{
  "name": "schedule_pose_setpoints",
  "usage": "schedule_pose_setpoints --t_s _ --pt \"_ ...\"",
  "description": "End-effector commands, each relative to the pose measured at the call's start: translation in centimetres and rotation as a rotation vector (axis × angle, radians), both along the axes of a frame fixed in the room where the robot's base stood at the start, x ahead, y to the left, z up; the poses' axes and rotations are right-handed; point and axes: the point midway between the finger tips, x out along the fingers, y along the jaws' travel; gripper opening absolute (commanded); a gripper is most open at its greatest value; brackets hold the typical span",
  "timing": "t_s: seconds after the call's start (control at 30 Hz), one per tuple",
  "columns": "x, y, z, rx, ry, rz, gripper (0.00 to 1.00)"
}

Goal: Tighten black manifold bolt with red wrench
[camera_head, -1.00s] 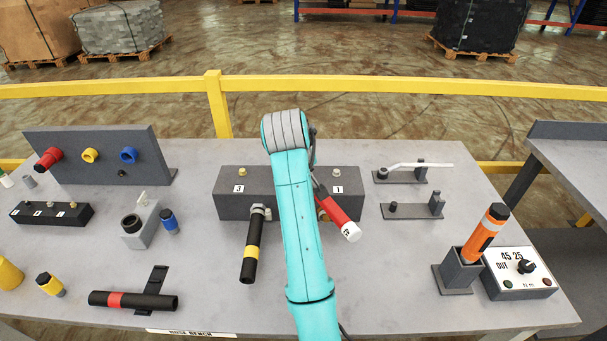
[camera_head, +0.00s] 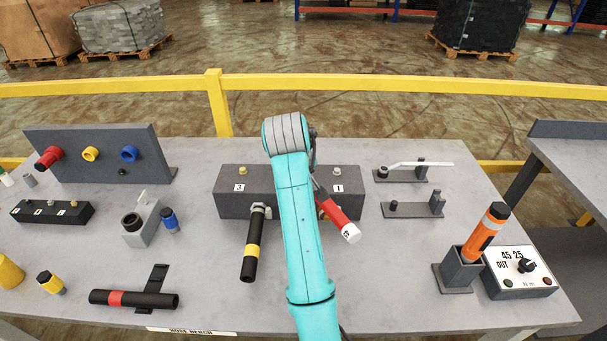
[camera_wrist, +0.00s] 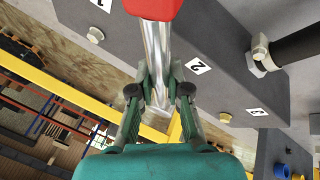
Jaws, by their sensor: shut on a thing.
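The red wrench (camera_head: 338,213) has a red grip with a white end cap in the head view, slanting down in front of the dark manifold block (camera_head: 228,203). Its red grip (camera_wrist: 152,8) and silver shaft (camera_wrist: 157,50) show in the wrist view. My gripper (camera_wrist: 160,92) is shut on the silver shaft; in the head view my arm hides it. Pale bolt heads show on the manifold top near labels 1 and 3. I cannot make out a black bolt on it; the spot near label 2 (camera_wrist: 197,66) is partly covered by my gripper.
An orange tool (camera_head: 485,235) stands in a holder beside a dial box (camera_head: 520,272). Brackets (camera_head: 412,210) lie right of the manifold. A loose hose (camera_head: 135,300) lies front left. A yellow rail runs behind.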

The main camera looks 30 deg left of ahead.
Motion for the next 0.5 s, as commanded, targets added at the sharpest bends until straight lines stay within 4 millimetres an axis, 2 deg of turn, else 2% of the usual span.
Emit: schedule_pose_setpoints --t_s 0.5 --pt "0.01 0.01 -0.6 0.001 -0.001 -0.001 0.0"
